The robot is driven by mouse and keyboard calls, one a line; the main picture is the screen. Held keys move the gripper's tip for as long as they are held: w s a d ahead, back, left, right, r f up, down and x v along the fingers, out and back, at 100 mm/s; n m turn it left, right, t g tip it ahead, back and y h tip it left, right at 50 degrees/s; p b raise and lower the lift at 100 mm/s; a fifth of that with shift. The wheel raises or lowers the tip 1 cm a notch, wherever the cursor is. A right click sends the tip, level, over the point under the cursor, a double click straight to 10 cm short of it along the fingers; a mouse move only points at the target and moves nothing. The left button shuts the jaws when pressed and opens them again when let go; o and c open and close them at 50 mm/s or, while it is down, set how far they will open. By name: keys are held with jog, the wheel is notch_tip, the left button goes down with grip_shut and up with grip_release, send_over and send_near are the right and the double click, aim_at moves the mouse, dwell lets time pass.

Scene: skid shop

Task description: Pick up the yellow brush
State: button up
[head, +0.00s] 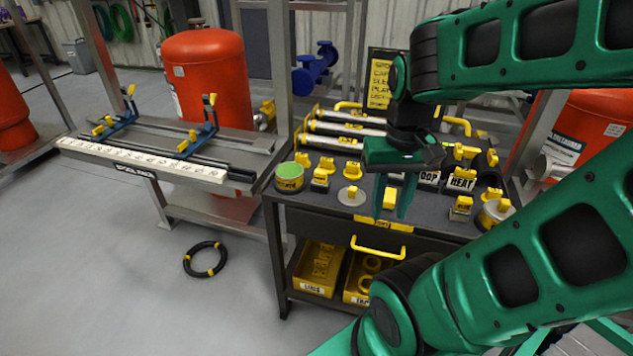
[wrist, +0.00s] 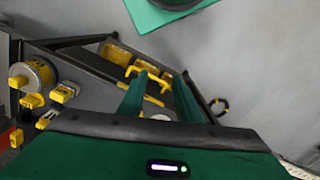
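Several small yellow-handled tools stand on the dark top of the cart (head: 330,215) in the head view. I cannot tell for sure which one is the yellow brush. A yellow block-shaped piece (head: 389,198) shows between my fingers there, but its depth relative to them is unclear. My gripper (head: 390,213) points down over the front part of the cart top. Its two green fingers are apart with nothing held. In the wrist view my gripper (wrist: 158,80) is also open, with the cart's yellow drawer handle (wrist: 156,97) showing beyond the gap. My arm hides part of the cart's right side.
A green-topped can (head: 289,177) stands at the cart's left corner and another yellow can (head: 495,213) at the right. Yellow bins (head: 316,270) sit below. A metal bench (head: 190,150) and red tank (head: 207,75) stand left. A black hose coil (head: 205,259) lies on open floor.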

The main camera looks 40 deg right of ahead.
jog(key=o, duration=0.3)
jog(key=shift+o, duration=0.3)
jog(key=shift+w+d+r+n, duration=0.2)
jog(key=shift+r+n, duration=0.25)
jog(key=shift+n, duration=0.05)
jog(key=n+t+y, duration=0.3)
jog(key=n+t, duration=0.1)
jog(key=n, duration=0.9)
send_near(323, 171)
jog(key=w+a+f, duration=0.1)
jog(key=a, duration=0.1)
jog(key=x, duration=0.5)
jog(key=shift+d+f, duration=0.15)
jog(key=shift+d, duration=0.15)
jog(key=f, duration=0.4)
jog(key=shift+w+a+f, duration=0.2)
jog(key=shift+w, duration=0.15)
jog(key=shift+w+a+f, duration=0.1)
jog(key=shift+w+f, duration=0.1)
jog(key=shift+f, duration=0.25)
grip_shut()
